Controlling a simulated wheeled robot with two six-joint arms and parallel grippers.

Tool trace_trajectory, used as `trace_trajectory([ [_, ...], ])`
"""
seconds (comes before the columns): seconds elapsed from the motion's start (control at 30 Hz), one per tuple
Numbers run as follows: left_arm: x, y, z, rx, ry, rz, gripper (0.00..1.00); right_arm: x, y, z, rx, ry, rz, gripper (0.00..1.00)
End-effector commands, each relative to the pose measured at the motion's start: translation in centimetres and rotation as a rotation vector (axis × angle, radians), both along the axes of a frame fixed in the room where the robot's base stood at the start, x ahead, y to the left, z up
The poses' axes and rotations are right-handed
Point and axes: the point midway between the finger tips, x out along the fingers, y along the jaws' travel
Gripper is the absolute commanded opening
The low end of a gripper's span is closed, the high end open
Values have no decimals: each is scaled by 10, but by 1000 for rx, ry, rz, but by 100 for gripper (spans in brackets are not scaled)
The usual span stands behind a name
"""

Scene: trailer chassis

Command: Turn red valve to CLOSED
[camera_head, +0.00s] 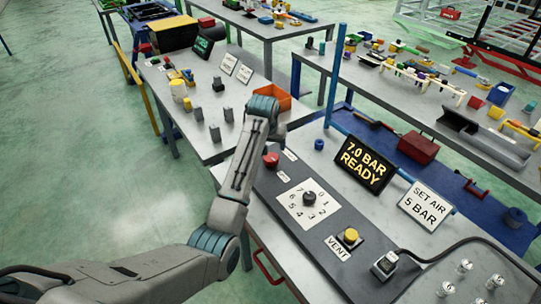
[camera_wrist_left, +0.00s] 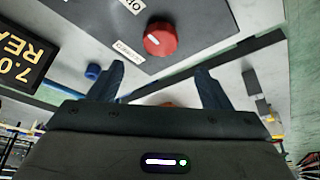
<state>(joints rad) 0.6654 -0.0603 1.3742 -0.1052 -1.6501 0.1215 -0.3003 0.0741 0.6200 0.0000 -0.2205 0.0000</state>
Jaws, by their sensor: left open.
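The red valve (camera_head: 271,160) is a round red knob at the far left end of the grey control panel. In the left wrist view the red valve (camera_wrist_left: 160,40) shows a short white mark on its face. Small white labels (camera_wrist_left: 128,50) lie beside it; I cannot read them surely. My left gripper (camera_wrist_left: 158,70) is open and empty, its two dark fingers spread apart with the knob beyond their tips, not between them. In the head view my left wrist is above and behind the knob, and the fingers are mostly hidden. My right gripper is not in view.
The panel also holds a numbered dial (camera_head: 309,198) and a yellow VENT button (camera_head: 350,235). A "7.0 BAR READY" display (camera_head: 364,165) and a "SET AIR 5 BAR" sign (camera_head: 426,205) stand behind. An orange bin (camera_head: 272,97) sits on the table beyond my wrist.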

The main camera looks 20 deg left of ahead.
Motion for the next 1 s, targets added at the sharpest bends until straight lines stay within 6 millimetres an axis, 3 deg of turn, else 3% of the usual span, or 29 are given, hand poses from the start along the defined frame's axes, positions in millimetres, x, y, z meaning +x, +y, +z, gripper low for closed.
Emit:
trace_trajectory([
  [0.23,15,3,-41,1,7,1,72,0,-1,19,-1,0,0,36],
  [0.5,31,4,-77,1,3,0,72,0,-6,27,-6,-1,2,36],
  [0.7,35,5,-89,0,1,0,72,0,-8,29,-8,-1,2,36],
  [1.0,35,5,-90,0,0,0,72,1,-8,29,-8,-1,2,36],
])
